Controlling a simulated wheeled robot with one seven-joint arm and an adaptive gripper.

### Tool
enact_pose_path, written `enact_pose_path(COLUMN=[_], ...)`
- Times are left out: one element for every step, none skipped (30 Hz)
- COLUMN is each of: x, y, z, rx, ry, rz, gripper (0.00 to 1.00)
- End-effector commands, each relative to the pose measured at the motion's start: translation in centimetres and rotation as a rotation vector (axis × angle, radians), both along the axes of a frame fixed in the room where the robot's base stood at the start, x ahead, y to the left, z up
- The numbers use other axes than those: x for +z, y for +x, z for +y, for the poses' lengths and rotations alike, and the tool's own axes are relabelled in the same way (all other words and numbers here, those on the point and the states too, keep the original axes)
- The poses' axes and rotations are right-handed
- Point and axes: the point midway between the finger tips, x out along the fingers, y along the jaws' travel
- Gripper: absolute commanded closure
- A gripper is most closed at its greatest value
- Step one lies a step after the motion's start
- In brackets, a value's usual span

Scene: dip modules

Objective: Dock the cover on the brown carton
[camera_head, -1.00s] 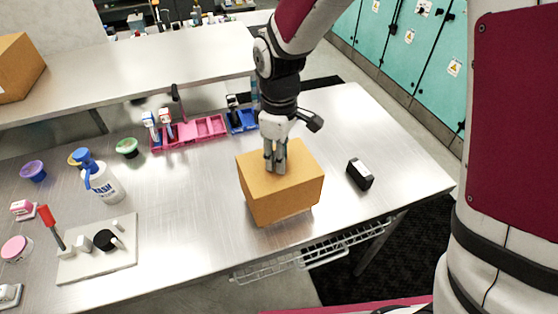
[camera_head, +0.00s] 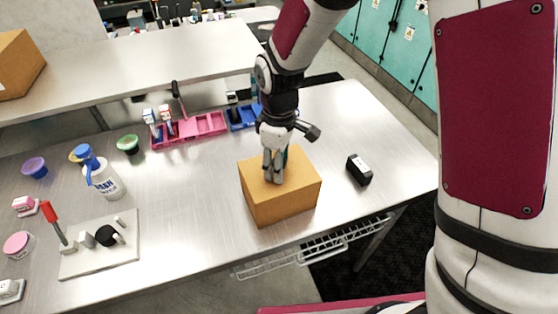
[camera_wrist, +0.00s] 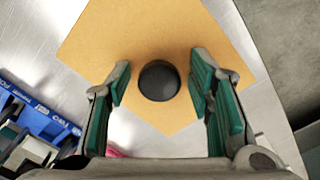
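The brown carton-coloured box (camera_head: 290,205) stands near the front edge of the metal table, and its flat top fills much of the wrist view (camera_wrist: 150,35). A black round knob (camera_wrist: 159,80) shows over the top in the wrist view; my gripper hides it in the head view. I cannot make out a seam between cover and carton. My gripper (camera_head: 272,180) points down at the top. In the wrist view the green-padded fingers (camera_wrist: 160,88) are apart, on either side of the knob, with a visible gap at each side.
A small black box (camera_head: 360,170) lies to the right. Pink (camera_head: 190,131) and blue (camera_head: 242,117) trays stand behind. A spray bottle (camera_head: 103,178), bowls and a white board (camera_head: 105,258) are on the left. The table between board and carton is clear.

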Motion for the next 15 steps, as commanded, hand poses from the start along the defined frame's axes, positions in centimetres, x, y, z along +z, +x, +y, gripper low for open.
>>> enact_pose_path(x=[0.0,0.0,0.0,0.1,0.1,0.3,0.6,0.8,1.2,1.6,2.0,2.6,3.2,3.8,4.7], y=[0.0,0.0,0.0,0.0,0.0,0.0,0.0,0.0,0.1,0.2,0.2,0.2,0.2,0.3,0.3], z=[0.0,0.0,0.0,0.0,0.0,0.0,0.0,0.0,0.0,0.0,0.0,0.0,0.0,0.0,0.0], rx=[0.0,0.0,0.0,0.0,0.0,0.0,0.0,0.0,0.0,0.0,0.0,-0.001,0.0,0.0,0.0], ry=[0.0,0.0,0.0,0.0,0.0,0.0,0.0,0.0,0.001,0.002,0.001,0.002,0.002,0.002,0.003], rz=[0.0,0.0,0.0,0.0,0.0,-0.001,-0.001,-0.001,-0.002,-0.003,-0.004,-0.004,-0.005,-0.005,-0.006], gripper=[0.52,0.52,0.52,0.52,0.52,0.52,0.52,0.52,0.52,0.52,0.52,0.52,0.52,0.52,0.52])
